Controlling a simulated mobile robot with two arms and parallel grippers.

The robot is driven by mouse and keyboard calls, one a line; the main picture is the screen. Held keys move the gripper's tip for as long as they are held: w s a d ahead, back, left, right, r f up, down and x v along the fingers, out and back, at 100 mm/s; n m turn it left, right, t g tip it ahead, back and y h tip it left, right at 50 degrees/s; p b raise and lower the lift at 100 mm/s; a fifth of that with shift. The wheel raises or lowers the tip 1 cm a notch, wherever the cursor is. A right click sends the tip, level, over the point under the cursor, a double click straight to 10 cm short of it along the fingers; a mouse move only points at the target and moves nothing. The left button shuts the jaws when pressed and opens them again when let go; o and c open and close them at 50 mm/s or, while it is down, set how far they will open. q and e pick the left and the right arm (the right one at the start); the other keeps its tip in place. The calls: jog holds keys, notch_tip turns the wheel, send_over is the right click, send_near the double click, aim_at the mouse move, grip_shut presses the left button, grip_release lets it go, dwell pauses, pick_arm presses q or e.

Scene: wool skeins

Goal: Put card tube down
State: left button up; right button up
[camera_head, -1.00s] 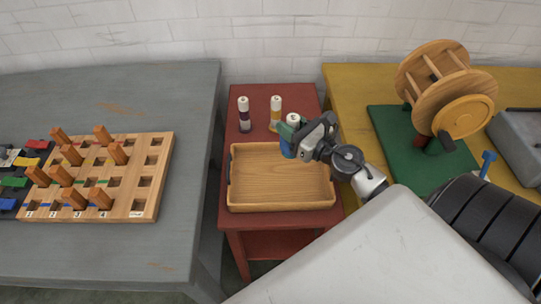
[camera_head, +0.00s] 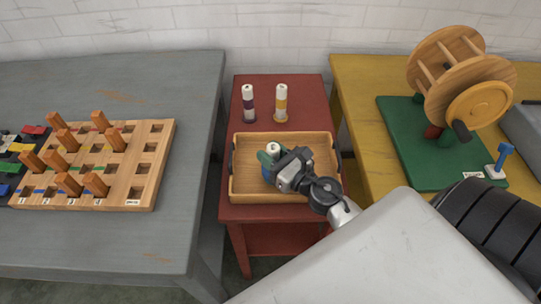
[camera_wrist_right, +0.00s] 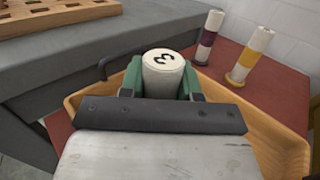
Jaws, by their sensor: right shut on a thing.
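My right gripper (camera_head: 270,161) is shut on a card tube (camera_head: 272,149) with a white top and blue lower down. In the right wrist view the tube (camera_wrist_right: 162,66) stands upright between green finger pads, with a "3" on its top. In the head view the tube is over the wooden tray (camera_head: 242,190), inside its outline. The gripper hides part of it, and I cannot tell whether its foot touches the tray floor. My left gripper is out of view.
A purple-banded tube (camera_head: 249,103) and a yellow-banded tube (camera_head: 281,104) stand on the red table (camera_head: 305,95) behind the tray. A pegboard (camera_head: 148,170) is on the grey table at left. A wooden winder (camera_head: 460,80) stands on the yellow table at right.

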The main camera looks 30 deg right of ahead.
jog(key=o, duration=0.5)
jog(key=shift+f, duration=0.1)
jog(key=o, duration=0.4)
jog(key=shift+o, duration=0.2)
